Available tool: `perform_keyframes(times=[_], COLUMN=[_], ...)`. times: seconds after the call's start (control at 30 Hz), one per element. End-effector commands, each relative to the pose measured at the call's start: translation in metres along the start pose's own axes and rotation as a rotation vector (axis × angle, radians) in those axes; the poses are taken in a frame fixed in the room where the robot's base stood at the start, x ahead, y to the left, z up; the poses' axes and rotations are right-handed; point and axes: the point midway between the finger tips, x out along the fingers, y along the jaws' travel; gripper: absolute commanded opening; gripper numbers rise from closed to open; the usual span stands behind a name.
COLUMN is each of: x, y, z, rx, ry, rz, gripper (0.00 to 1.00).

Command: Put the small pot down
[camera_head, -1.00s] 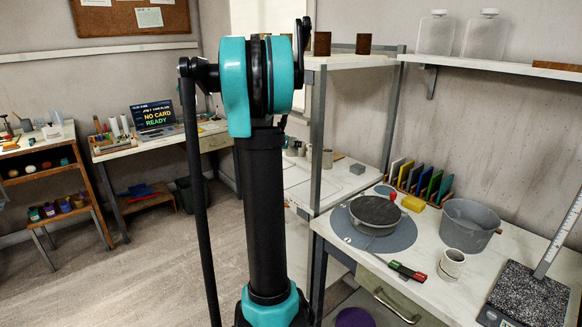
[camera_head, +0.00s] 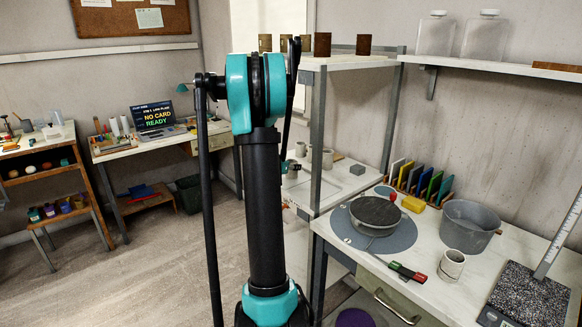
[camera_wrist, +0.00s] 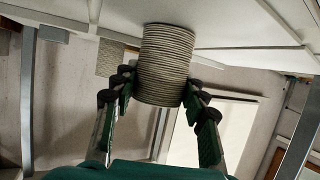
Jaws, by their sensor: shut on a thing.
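The small pot (camera_wrist: 165,62) is a ribbed grey-beige cylinder in the middle of the wrist view. My gripper (camera_wrist: 158,88) is shut on it, with one dark finger pad on each side. The pot's upper end in this picture meets or lies very near a white surface (camera_wrist: 225,28); I cannot tell whether it touches.
Another ribbed beige thing (camera_wrist: 108,60) and a grey block (camera_wrist: 53,34) show left of the pot. In the head view, a shelf unit post (camera_head: 317,140) stands beside my arm.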

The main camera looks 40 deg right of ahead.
Motion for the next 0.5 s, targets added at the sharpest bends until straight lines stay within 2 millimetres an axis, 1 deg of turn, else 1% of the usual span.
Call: perform_keyframes(times=[0.07, 0.1, 0.23, 0.27, 0.5], x=[0.0007, 0.0007, 0.0006, 0.0006, 0.0006], y=[0.0000, 0.0000, 0.0001, 0.0001, 0.0000], z=[0.0016, 0.0019, 0.0016, 0.0016, 0.0014], rx=[0.000, 0.000, 0.000, 0.000, 0.000], ry=[0.000, 0.000, 0.000, 0.000, 0.000], rz=[0.000, 0.000, 0.000, 0.000, 0.000], gripper=[0.09, 0.46, 0.62, 0.64, 0.64])
